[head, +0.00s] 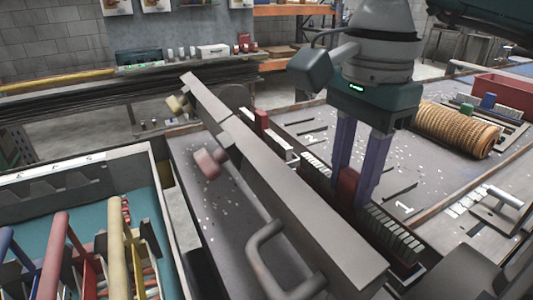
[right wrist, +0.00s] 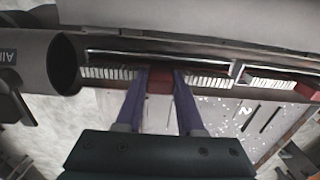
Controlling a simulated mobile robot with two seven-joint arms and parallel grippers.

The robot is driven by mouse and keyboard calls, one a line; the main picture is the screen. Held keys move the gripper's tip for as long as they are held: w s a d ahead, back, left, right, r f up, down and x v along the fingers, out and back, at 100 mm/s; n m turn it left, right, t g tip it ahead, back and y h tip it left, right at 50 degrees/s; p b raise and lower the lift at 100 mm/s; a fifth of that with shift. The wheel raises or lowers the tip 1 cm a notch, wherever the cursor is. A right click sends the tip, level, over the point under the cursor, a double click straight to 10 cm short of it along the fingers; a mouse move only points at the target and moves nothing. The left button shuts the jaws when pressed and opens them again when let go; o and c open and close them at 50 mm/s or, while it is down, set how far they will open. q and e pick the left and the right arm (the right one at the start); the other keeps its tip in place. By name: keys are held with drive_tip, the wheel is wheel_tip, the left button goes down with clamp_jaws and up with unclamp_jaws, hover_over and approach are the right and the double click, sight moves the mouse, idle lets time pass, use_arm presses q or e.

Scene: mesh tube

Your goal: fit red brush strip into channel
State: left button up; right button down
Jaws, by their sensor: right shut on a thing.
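My right gripper (head: 350,196) reaches down from above, its two purple fingers shut on a red block (head: 347,186). The block also shows between the fingers in the right wrist view (right wrist: 160,83). It sits at a row of pale bristle-like segments (head: 393,232), seen as white teeth on both sides in the right wrist view (right wrist: 210,81). The row runs along a long grey beam (head: 290,196). The beam hides part of it, and I cannot tell whether the strip is seated in a channel. My left gripper is not in view.
A second red block (head: 262,120) stands farther along the beam. A curved handle (head: 268,262) sticks out of the beam's near side. A crate (head: 170,235) with coloured bars stands at left. A brown ribbed roll (head: 456,130) and a red bin (head: 505,90) lie at right.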

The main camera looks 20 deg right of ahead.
sight(354, 172)
drive_tip(key=shift+f, duration=0.65)
drive_tip(key=shift+r, duration=0.15)
drive_tip(key=shift+f, duration=0.2)
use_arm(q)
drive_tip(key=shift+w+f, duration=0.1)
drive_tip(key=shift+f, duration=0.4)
use_arm(e)
drive_tip(key=c, duration=0.5)
unclamp_jaws()
drive_tip(key=shift+r, duration=0.25)
wheel_tip(354, 172, up, 11)
drive_tip(key=shift+f, duration=0.1)
drive_tip(key=shift+r, duration=0.55)
